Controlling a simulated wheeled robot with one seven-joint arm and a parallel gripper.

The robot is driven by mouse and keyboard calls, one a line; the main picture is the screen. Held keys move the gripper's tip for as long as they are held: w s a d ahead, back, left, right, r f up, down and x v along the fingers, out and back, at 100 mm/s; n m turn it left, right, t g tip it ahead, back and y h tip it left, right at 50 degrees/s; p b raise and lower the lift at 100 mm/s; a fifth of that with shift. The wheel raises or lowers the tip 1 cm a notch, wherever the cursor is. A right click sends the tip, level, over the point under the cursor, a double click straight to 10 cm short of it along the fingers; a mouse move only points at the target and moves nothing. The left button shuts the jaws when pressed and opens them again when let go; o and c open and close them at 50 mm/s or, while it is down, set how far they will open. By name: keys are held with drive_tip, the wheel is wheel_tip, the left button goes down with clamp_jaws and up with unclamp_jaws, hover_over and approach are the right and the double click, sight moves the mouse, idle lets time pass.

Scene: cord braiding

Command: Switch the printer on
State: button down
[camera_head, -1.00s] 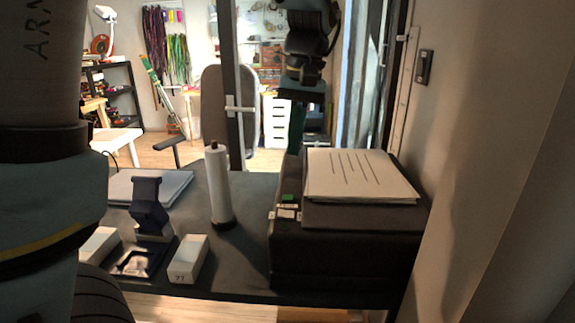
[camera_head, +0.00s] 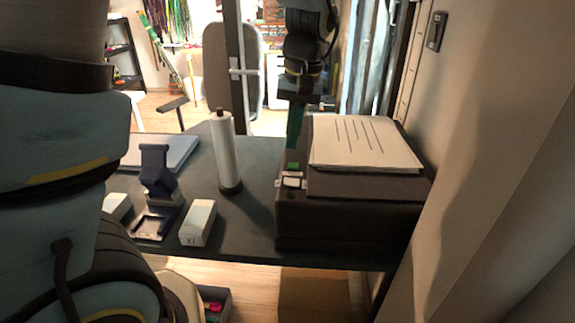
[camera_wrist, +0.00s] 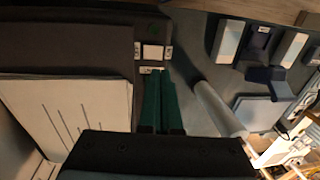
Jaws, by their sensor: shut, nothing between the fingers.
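The printer (camera_head: 340,222) is a dark box at the right end of the dark table, with a stack of lined paper (camera_head: 362,145) on top. On its left edge, in the head view, sit a small bright green piece (camera_head: 293,166) and a white piece (camera_head: 291,182). In the head view the gripper (camera_head: 294,145) points down at the printer's far left side. Contact is unclear.
A white roll (camera_head: 226,155) stands upright on the table (camera_head: 250,165) left of the printer. A dark stand (camera_head: 157,175), a white block (camera_head: 198,222) and a pale flat slab (camera_head: 182,151) lie further left. A wall (camera_head: 465,130) rises close on the right.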

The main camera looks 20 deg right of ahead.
sight(287, 181)
drive_tip(key=f, duration=0.2)
drive_tip(key=f+p, duration=0.1)
drive_tip(key=f, duration=0.2)
drive_tip(key=a+f+p, duration=0.1)
drive_tip(key=f, duration=0.2)
drive_tip(key=shift+w+f, duration=0.1)
drive_tip(key=shift+w, duration=0.1)
drive_tip(key=shift+f, duration=0.1)
drive_tip(key=shift+f+b, duration=0.2)
drive_tip(key=shift+b, duration=0.35)
drive_tip(key=shift+a, duration=0.1)
drive_tip(key=shift+r, duration=0.1)
drive_tip(key=shift+s+d+r+p, duration=0.1)
drive_tip(key=shift+s+d+p, duration=0.15)
drive_tip(key=shift+d, duration=0.15)
drive_tip(key=shift+s+d+p, duration=0.1)
drive_tip(key=shift+d+p, duration=0.15)
drive_tip(key=shift+d, duration=0.1)
drive_tip(key=shift+r, duration=0.1)
